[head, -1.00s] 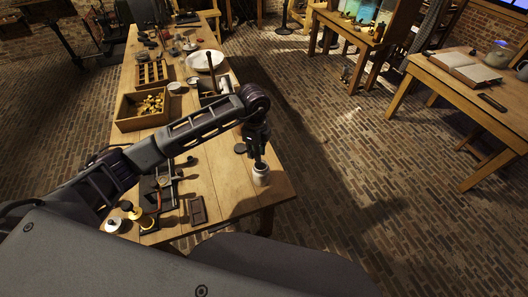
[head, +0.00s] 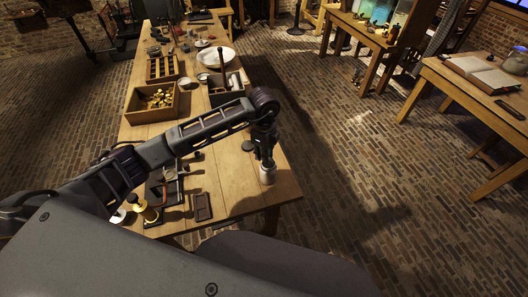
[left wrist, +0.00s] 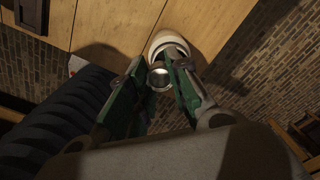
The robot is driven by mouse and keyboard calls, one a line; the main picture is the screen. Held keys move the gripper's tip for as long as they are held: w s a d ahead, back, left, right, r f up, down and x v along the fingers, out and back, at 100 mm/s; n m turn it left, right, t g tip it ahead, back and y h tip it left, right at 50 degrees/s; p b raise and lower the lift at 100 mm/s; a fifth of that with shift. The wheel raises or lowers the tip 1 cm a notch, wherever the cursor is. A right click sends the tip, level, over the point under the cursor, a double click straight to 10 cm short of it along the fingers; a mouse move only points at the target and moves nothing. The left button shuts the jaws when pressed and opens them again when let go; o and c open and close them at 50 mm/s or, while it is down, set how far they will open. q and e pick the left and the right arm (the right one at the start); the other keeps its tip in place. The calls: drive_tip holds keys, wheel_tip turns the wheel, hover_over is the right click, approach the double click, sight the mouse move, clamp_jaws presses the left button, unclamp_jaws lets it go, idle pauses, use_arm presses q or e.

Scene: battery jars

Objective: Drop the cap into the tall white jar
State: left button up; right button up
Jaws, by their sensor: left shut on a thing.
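The white jar (head: 267,176) stands upright near the front right corner of the wooden table. In the left wrist view its pale round rim (left wrist: 164,38) shows just beyond my fingertips. My left gripper (head: 266,160) points down at the jar's mouth. In the left wrist view the left gripper (left wrist: 160,76) has its green fingers closed around a small round silvery piece, which looks like the cap (left wrist: 160,78). I cannot tell whether the cap is above the rim or partly inside the mouth. My right gripper is not in view.
A wooden box of brass pieces (head: 132,108) stands on the table's left side. A dark round piece (head: 248,146) lies left of the jar, and a dark slab (head: 202,207) lies farther front. The table's right edge is close to the jar.

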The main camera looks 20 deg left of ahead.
use_arm(q)
drive_tip(key=shift+f+b, duration=0.9)
drive_tip(key=shift+f, duration=0.75)
drive_tip(key=o, duration=0.8)
drive_tip(key=shift+c, duration=0.2)
drive_tip(key=shift+r, duration=0.1)
wheel_tip(320, 180, up, 12)
idle(0.3)
